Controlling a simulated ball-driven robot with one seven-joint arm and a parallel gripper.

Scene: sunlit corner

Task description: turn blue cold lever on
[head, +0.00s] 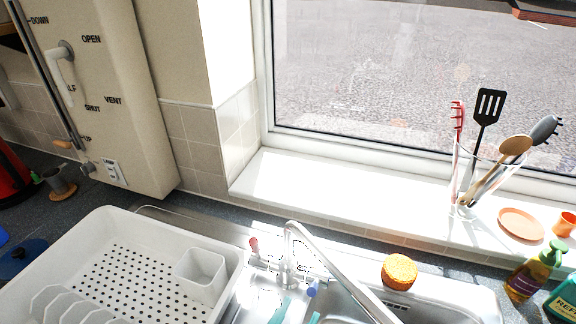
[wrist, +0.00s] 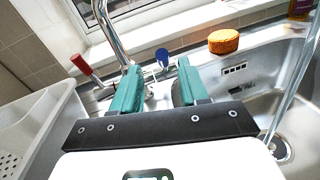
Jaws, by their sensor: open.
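The blue cold lever (head: 311,289) sits at the right of the chrome tap (head: 337,271), behind the sink. In the wrist view the blue lever (wrist: 162,57) shows as a rounded paddle beyond my fingertips, roughly in line with the gap between them. The red lever (head: 254,244) is at the tap's left, and it also shows in the wrist view (wrist: 82,66). My gripper (wrist: 158,78) has two teal fingers, open, with nothing between them. In the head view my gripper (head: 298,310) is at the bottom edge, just in front of the blue lever. I cannot tell whether they touch.
A white dish rack (head: 120,235) stands left of the tap. An orange sponge (head: 399,269) lies on the sink's back edge at right. The sink basin (wrist: 257,83) opens at right. Bottles and a utensil jar (head: 468,190) stand farther right.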

